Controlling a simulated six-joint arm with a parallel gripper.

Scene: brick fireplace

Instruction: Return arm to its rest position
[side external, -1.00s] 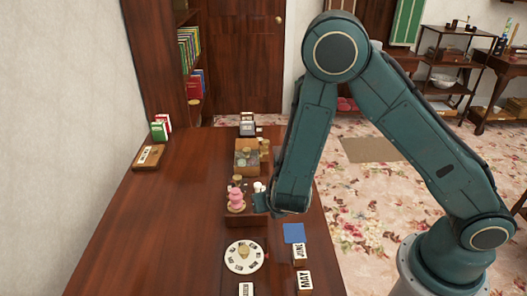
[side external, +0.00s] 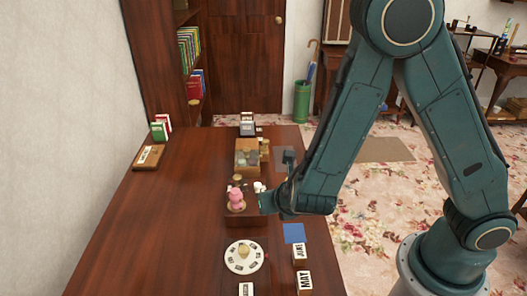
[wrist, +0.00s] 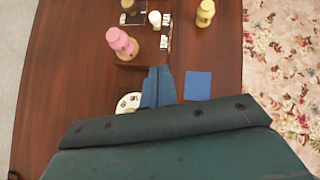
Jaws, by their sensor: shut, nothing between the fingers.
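My gripper (side external: 268,203) hangs low over the right part of the wooden table (side external: 160,225), beside a pink figure (side external: 236,199) on a dark wooden stand. In the wrist view my gripper's fingers (wrist: 158,72) are together with nothing between them. They point toward the dark stand, to the right of and below the pink figure (wrist: 122,42). My arm is bent, with its elbow high at the top of the side view. Part of the gripper is hidden by my wrist housing.
A white round dial (side external: 245,257), a blue square (side external: 294,233) and month blocks (side external: 304,280) lie near the front. A wooden box (side external: 247,155) stands farther back. A book stand (side external: 149,156) is at the left. The table's left middle is clear.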

